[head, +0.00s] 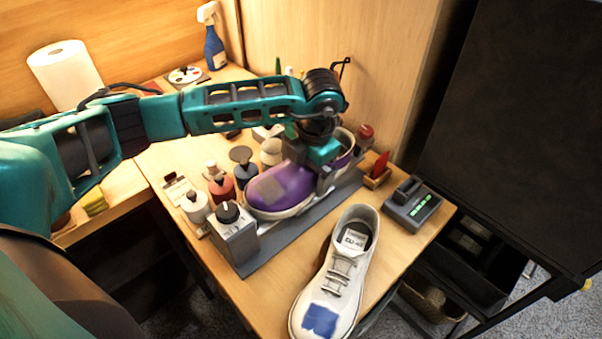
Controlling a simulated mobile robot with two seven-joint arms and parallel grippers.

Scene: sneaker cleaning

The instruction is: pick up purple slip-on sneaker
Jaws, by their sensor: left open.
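The purple slip-on sneaker (287,189) lies on a grey mat or tray (262,246) on the wooden table. Its toe points toward the lower left, and a greyish patch shows on top of the toe. My left gripper (321,176) is over the middle of the sneaker from above, its fingers open around or against the shoe's upper. The gripper and wrist hide part of the sneaker's opening. I cannot tell whether the fingers touch it. My right gripper is not in view.
A white lace-up sneaker (341,270) with a blue patch stands in front. A grey box with a dial (233,234) and several small bottles (221,187) crowd the left. A dark panel (515,120) rises beyond.

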